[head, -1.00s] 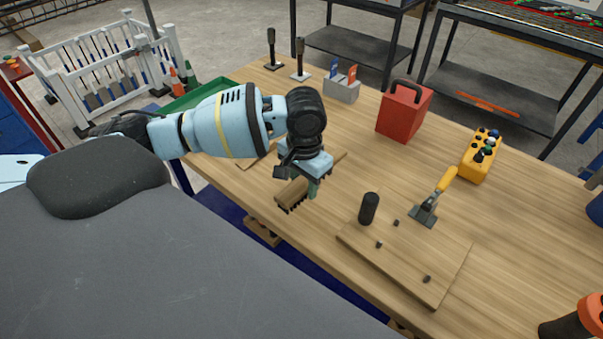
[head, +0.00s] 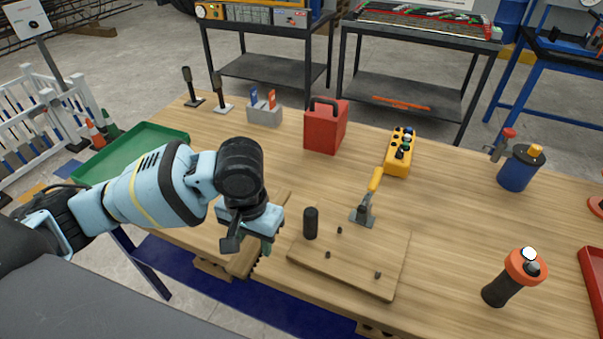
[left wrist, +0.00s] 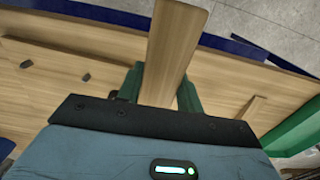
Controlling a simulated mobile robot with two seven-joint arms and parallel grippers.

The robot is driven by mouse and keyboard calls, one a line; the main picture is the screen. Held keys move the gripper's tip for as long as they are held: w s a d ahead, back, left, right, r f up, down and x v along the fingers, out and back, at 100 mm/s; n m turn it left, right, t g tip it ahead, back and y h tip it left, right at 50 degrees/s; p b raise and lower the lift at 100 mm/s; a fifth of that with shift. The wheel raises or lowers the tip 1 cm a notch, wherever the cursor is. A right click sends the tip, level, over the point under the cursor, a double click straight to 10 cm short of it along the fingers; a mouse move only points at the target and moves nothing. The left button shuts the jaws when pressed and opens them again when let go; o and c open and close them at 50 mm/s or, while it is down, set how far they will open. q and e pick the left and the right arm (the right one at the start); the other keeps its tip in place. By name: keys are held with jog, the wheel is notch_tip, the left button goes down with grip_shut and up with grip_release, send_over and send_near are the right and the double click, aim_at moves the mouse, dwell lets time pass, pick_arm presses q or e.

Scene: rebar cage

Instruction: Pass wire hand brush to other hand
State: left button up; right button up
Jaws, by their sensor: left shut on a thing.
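The wire hand brush (head: 244,264) has a wooden back and dark bristles. It is at the front edge of the workbench in the head view, below my left gripper (head: 262,246). In the left wrist view the brush's wooden handle (left wrist: 175,45) runs between the two green fingers of my left gripper (left wrist: 160,90), which is shut on it. Part of the brush is hidden by the gripper in the head view. My right gripper is not in view.
A yellow-handled scraper (head: 366,204), red box (head: 325,128), yellow control box (head: 399,152), green tray (head: 135,150) and orange-topped flashlight (head: 513,280) stand around. The bench's right middle is clear.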

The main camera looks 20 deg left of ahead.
pick_arm(q)
jog(key=r, duration=0.1)
jog(key=w+r, duration=0.1)
jog(key=r+n, duration=0.1)
jog(key=shift+w+a+r, duration=0.2)
jog(key=shift+a+r, duration=0.05)
jog(key=shift+a, duration=0.15)
jog(key=w+d+r, duration=0.1)
jog(key=w+d, duration=0.1)
jog(key=d, duration=0.7)
jog(key=w+d+r+m, duration=0.1)
jog(key=w+d+r, duration=0.1)
jog(key=d, duration=0.7)
jog(key=w+d+r+m, duration=0.1)
jog(key=w+d, duration=0.3)
jog(key=d, duration=0.5)
jog(key=shift+r, duration=0.45)
